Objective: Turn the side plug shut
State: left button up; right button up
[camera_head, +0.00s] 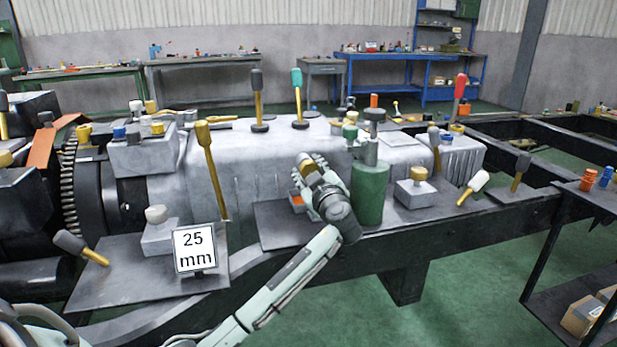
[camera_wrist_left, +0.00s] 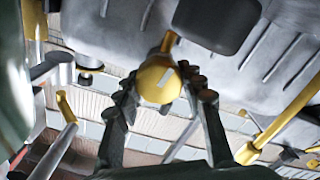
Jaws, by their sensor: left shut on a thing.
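A yellow round-ended piece with a white mark (camera_wrist_left: 157,84), which looks like the side plug, sits against the grey casing in the left wrist view. My left gripper (camera_wrist_left: 165,88) is shut on it, one finger on each side. In the head view my left gripper (camera_head: 308,168) reaches the near side of the long grey casing (camera_head: 270,165), left of a green cylinder (camera_head: 370,190). The gripper and wrist hide the plug there, so I cannot tell how far it is turned. My right gripper is not in view.
Levers stand around the casing: a yellow one (camera_head: 211,165), a teal-topped one (camera_head: 298,98) and a red-topped one (camera_head: 459,95). A "25 mm" sign (camera_head: 195,248) stands on the left plate (camera_head: 120,290). A block with a yellow knob (camera_head: 415,192) stands right of the cylinder.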

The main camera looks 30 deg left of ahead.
pick_arm(q)
jog(key=m+b, duration=0.2)
jog(key=m, duration=0.1)
jog(key=shift+f, duration=0.15)
jog(key=shift+m, duration=0.5)
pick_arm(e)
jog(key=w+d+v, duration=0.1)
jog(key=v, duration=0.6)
pick_arm(q)
jog(key=shift+m, duration=0.5)
jog(key=shift+w+m, duration=0.1)
jog(key=shift+m, duration=0.7)
jog(key=m+p, duration=0.1)
jog(key=m, duration=0.1)
jog(key=shift+d+m, duration=0.1)
jog(key=shift+m, duration=0.3)
jog(key=m+p, duration=0.2)
jog(key=m, duration=0.1)
jog(key=shift+w, duration=0.1)
jog(key=shift+m+p, duration=0.65)
jog(key=shift+m, duration=1.05)
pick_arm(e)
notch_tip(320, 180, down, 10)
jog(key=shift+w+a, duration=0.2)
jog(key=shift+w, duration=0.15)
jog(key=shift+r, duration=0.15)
